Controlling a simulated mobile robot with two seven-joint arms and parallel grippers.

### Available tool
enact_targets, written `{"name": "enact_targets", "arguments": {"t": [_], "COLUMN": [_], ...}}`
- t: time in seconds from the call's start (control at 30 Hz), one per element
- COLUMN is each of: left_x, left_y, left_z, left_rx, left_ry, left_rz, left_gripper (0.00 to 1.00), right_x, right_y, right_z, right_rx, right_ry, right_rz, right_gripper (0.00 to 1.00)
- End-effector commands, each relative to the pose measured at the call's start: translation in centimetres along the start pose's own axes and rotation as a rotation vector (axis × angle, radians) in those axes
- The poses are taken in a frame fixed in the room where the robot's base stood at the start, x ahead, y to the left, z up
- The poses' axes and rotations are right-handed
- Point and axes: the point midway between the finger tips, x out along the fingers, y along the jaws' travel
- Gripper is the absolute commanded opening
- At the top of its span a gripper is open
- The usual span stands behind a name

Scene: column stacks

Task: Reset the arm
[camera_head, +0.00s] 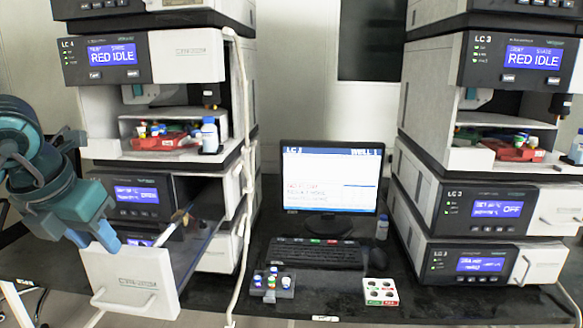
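My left arm comes in from the left edge, teal and dark. Its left gripper (92,239) points down just above and behind the top edge of a pulled-out white drawer (130,284). Its two blue fingertips stand apart with nothing visible between them, so it looks open. Whether a fingertip touches the drawer's edge I cannot tell. My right gripper is not in view.
Instrument stacks stand left (192,52) and right (497,74). Between them are a monitor (330,178), a keyboard (317,254), a dark vial rack (266,293) and a white block (381,291) on the black bench. A pale tube (243,190) hangs beside the left stack.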

Motion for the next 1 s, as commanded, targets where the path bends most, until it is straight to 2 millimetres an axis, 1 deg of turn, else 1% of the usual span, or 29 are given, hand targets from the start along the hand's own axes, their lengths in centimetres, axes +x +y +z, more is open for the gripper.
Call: {"name": "enact_targets", "arguments": {"t": [0.03,0.2,0.27,0.4,0.43,0.5,0.67,0.77,0.8,0.87,0.93,0.97,1.0], "left_x": [0.3,0.4,0.3,-0.1,1.0,2.3,3.8,4.0,3.9,3.6,3.2,3.0,2.9], "left_y": [-2.2,-7.8,-9.7,-14.2,-14.6,-16.3,-20.4,-22.8,-23.8,-25.0,-25.9,-26.1,-26.0], "left_z": [0.4,1.2,1.3,1.4,0.6,-0.6,-3.4,-5.2,-5.9,-6.7,-7.2,-7.3,-7.2], "left_rx": [0.043,0.143,0.178,0.259,0.264,0.285,0.293,0.250,0.216,0.140,0.003,-0.072,-0.185], "left_ry": [-0.004,-0.015,-0.019,-0.028,-0.002,0.029,0.085,0.118,0.130,0.144,0.153,0.154,0.151], "left_rz": [-0.042,-0.146,-0.181,-0.267,-0.321,-0.442,-0.744,-0.966,-1.066,-1.225,-1.417,-1.495,-1.590], "left_gripper": [0.39,0.39,0.39,0.39,0.39,0.39,0.39,0.39,0.39,0.39,0.39,0.39,0.39], "right_x": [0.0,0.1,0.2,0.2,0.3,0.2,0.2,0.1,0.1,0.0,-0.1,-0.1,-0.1], "right_y": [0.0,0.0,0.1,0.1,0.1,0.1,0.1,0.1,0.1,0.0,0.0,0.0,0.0], "right_z": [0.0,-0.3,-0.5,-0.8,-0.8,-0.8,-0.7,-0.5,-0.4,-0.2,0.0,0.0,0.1], "right_rx": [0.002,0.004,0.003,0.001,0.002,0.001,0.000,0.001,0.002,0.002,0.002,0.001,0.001], "right_ry": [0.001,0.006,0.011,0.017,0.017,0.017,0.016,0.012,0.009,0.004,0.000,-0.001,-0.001], "right_rz": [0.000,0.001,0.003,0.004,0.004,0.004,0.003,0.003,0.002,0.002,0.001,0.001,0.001], "right_gripper": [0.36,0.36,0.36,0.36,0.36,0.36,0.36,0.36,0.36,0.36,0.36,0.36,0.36]}}
